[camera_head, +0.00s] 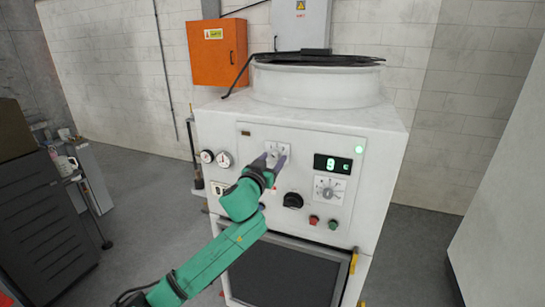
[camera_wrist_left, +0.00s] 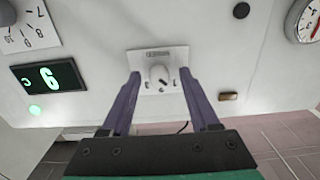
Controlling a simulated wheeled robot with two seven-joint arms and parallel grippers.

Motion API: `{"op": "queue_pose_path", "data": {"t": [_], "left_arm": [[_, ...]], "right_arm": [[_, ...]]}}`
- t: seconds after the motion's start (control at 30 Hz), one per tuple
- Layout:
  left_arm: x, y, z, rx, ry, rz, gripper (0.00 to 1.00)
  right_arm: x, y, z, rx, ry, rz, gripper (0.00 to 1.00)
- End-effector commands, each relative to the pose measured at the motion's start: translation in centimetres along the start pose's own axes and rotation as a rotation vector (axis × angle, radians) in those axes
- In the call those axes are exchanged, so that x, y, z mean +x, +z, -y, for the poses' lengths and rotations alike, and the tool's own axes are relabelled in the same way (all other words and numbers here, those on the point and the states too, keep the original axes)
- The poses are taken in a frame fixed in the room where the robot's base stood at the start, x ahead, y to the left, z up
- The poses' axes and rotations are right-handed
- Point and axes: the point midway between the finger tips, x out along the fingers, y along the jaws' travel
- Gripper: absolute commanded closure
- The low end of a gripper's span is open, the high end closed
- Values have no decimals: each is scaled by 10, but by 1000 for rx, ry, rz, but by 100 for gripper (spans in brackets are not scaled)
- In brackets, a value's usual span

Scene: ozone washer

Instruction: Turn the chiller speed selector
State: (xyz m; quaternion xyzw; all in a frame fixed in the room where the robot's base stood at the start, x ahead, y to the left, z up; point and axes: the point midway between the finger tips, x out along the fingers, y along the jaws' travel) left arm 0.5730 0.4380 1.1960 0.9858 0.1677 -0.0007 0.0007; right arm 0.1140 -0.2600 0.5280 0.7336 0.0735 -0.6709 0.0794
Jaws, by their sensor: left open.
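A white rotary knob (camera_wrist_left: 160,74) sits on a small pale label plate (camera_wrist_left: 175,55) with a few position marks. The plate also shows on the machine's front panel in the head view (camera_head: 278,147); its lettering is too small to read. My left gripper (camera_head: 275,160) is at this knob. In the left wrist view the purple fingers of my left gripper (camera_wrist_left: 160,78) are open, one on each side of the knob, with a gap on both sides. I cannot tell how far the tips stand from the panel. My right gripper is not in view.
The white machine's panel (camera_head: 240,145) also carries a green-lit display (camera_head: 332,164), a numbered dial (camera_head: 329,189), a black knob (camera_head: 293,200), red (camera_head: 313,220) and green (camera_head: 333,225) buttons and round gauges (camera_head: 224,159). An orange box (camera_head: 217,55) hangs on the wall behind.

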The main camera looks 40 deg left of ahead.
Motion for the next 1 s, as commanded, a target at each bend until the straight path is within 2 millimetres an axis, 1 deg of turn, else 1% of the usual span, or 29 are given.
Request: {"op": "queue_pose_path", "data": {"t": [0.23,0.27,0.3,0.4,0.77,1.0], "left_arm": [[2,1,0,1,1,0,38],[2,1,0,1,1,0,50],[2,1,0,1,1,0,65],[2,1,0,1,1,0,100],[1,1,0,31,1,1,100],[2,0,0,150,1,1,100]], "right_arm": [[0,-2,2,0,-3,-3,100],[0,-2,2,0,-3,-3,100],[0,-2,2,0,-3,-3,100],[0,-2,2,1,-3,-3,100],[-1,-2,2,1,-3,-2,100],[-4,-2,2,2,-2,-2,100]]}}
